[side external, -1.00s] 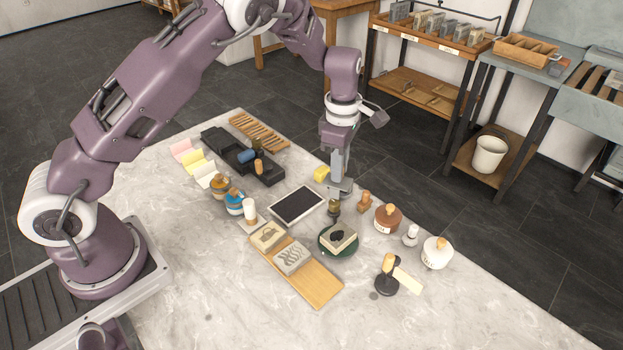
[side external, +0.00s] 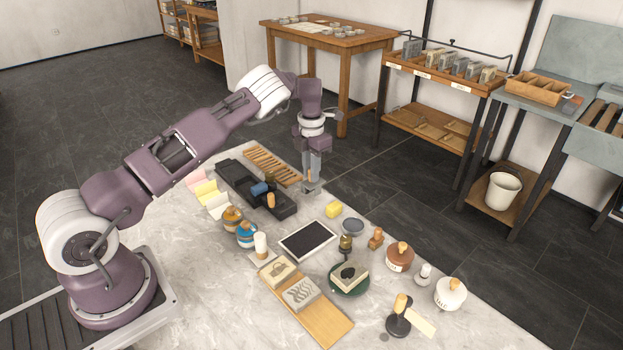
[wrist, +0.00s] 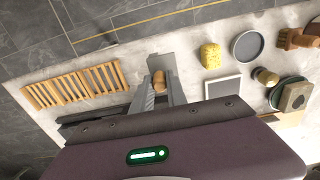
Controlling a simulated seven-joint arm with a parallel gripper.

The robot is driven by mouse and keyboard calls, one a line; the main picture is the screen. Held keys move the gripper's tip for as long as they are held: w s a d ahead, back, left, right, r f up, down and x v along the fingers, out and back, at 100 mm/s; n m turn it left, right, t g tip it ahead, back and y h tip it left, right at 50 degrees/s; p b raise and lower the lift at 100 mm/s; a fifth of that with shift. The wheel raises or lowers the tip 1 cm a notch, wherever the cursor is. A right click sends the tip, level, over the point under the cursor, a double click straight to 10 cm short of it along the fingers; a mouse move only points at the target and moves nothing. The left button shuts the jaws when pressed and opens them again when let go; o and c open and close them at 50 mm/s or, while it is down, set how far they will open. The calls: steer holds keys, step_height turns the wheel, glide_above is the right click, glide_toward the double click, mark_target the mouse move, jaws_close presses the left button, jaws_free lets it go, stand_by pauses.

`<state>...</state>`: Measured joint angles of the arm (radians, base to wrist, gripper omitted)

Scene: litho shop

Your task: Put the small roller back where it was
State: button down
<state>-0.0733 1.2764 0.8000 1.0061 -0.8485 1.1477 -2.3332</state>
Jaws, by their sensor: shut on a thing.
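My gripper (side external: 310,181) is over the far edge of the marble table, to the right of the black tray and rack. In the wrist view, its fingers (wrist: 159,91) are closed around a small piece with a rounded tan wooden end, which appears to be the small roller (wrist: 158,77). Most of it is hidden by the fingers, and only a small brownish bit shows below them in the side view. A blue roller (side external: 260,189) with a wooden handle (side external: 271,200) lies on the long black tray (side external: 232,176).
A slatted wooden rack (side external: 272,165) lies beyond the tray. A yellow sponge (side external: 333,209), a grey disc (side external: 353,227), a framed black slab (side external: 308,240) and a brass-coloured knob (side external: 345,243) stand nearer. A green round plate (side external: 362,288) holds a stone block. Bare marble lies around the sponge.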

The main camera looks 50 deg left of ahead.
steer(key=shift+f, duration=1)
steer(key=shift+f, duration=0.1)
